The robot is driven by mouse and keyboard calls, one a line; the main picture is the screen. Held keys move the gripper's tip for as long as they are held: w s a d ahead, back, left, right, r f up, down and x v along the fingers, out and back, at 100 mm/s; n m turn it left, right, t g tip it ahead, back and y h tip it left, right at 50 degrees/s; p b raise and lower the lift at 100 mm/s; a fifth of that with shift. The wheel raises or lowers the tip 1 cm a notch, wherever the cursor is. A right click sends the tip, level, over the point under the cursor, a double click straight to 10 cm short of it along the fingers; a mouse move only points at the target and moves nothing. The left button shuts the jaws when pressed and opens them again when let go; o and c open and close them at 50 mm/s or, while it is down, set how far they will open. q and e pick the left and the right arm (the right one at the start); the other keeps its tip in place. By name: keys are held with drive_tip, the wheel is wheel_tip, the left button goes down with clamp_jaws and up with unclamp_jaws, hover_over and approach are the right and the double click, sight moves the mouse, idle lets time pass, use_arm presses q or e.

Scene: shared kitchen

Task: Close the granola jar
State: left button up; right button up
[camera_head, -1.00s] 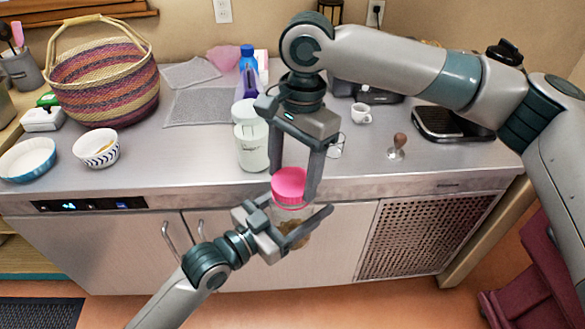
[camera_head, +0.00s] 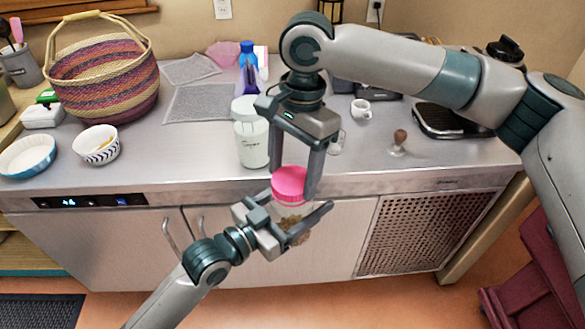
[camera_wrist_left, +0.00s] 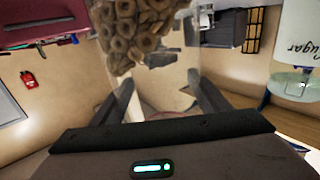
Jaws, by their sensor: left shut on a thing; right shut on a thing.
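The granola jar (camera_head: 298,223) is a clear jar with brown rings in it, held up in front of the counter's front edge. Its pink lid (camera_head: 290,185) sits at the jar's top; I cannot tell whether it is fully seated. My right gripper (camera_head: 294,186) points down from above and is shut on the lid, one finger on each side. My left gripper (camera_head: 300,222) comes from below left and is shut around the jar's body, hiding part of it. In the left wrist view the jar's rings (camera_wrist_left: 138,28) show between and beyond the fingers (camera_wrist_left: 168,98).
A white-lidded canister (camera_head: 251,140) stands on the counter just behind the grippers. A striped basket (camera_head: 105,80), a patterned bowl (camera_head: 97,146) and a blue dish (camera_head: 28,157) are at left. A white cup (camera_head: 361,109) and a tamper (camera_head: 399,142) stand at right.

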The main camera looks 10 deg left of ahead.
drive_tip(key=shift+f, duration=0.3)
use_arm(q)
drive_tip(key=c, duration=0.6)
use_arm(e)
drive_tip(key=m, duration=0.6)
drive_tip(key=shift+m+t+y, duration=0.3)
drive_tip(key=shift+t, duration=0.1)
drive_tip(key=o, duration=1.1)
drive_tip(key=shift+r, duration=0.15)
drive_tip(key=shift+r, duration=2.15)
drive_tip(key=shift+c, duration=0.5)
